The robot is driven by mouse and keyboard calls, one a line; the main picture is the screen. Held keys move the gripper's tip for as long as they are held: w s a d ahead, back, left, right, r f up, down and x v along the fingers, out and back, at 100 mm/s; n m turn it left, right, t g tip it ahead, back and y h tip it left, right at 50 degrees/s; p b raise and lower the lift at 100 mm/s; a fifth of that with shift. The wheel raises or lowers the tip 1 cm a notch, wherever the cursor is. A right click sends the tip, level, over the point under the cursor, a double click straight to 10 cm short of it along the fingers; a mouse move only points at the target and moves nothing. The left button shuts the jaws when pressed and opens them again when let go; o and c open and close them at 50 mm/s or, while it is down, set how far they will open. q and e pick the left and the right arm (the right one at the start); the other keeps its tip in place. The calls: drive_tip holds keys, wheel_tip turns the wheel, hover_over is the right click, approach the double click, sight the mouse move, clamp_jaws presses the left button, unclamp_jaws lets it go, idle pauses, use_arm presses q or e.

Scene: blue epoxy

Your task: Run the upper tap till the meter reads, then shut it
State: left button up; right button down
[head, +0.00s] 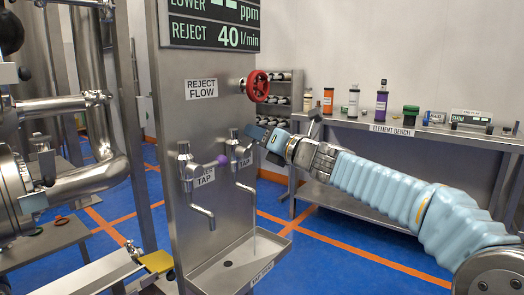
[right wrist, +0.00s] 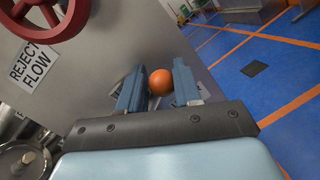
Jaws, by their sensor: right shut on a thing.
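A steel panel (head: 190,110) carries two taps. The nearer left tap (head: 184,158) has a purple knob (head: 222,160). The farther right tap (head: 236,150) is partly behind my right gripper (head: 262,136). My left gripper is out of view.
A red handwheel (head: 257,86) stands out above the right tap, close to my right gripper; it also shows in the right wrist view (right wrist: 45,15). A bench (head: 400,133) with bottles stands behind my right arm. Steel pipes (head: 95,120) fill the left side.

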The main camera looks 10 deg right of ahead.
drive_tip(key=n, duration=0.1)
drive_tip(key=n+b, duration=0.1)
drive_tip(key=a+n+b, duration=0.1)
drive_tip(key=shift+s+r+n+y, duration=0.25)
drive_tip(key=shift+r+n+y, duration=0.05)
drive_tip(key=shift+r+n, duration=0.1)
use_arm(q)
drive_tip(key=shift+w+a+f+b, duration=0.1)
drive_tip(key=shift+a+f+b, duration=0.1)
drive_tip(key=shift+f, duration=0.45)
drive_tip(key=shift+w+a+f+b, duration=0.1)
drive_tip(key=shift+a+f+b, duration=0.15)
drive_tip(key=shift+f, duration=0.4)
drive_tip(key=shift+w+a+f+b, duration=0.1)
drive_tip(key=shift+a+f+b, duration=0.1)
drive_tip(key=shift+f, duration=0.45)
use_arm(e)
drive_tip(key=shift+s+a+r+n+y, duration=0.15)
drive_tip(key=shift+r+n, duration=0.1)
drive_tip(key=shift+n, duration=0.4)
drive_tip(key=shift+s+a+r+n+y, duration=0.1)
drive_tip(key=shift+a+r+n+y, duration=0.1)
drive_tip(key=shift+n, duration=0.45)
drive_tip(key=c, duration=0.9)
unclamp_jaws()
drive_tip(key=shift+c, duration=0.2)
drive_tip(key=shift+o, duration=0.7)
drive_tip(key=shift+s+r, duration=0.1)
drive_tip(key=shift+r, duration=0.05)
drive_tip(key=shift+d, duration=0.1)
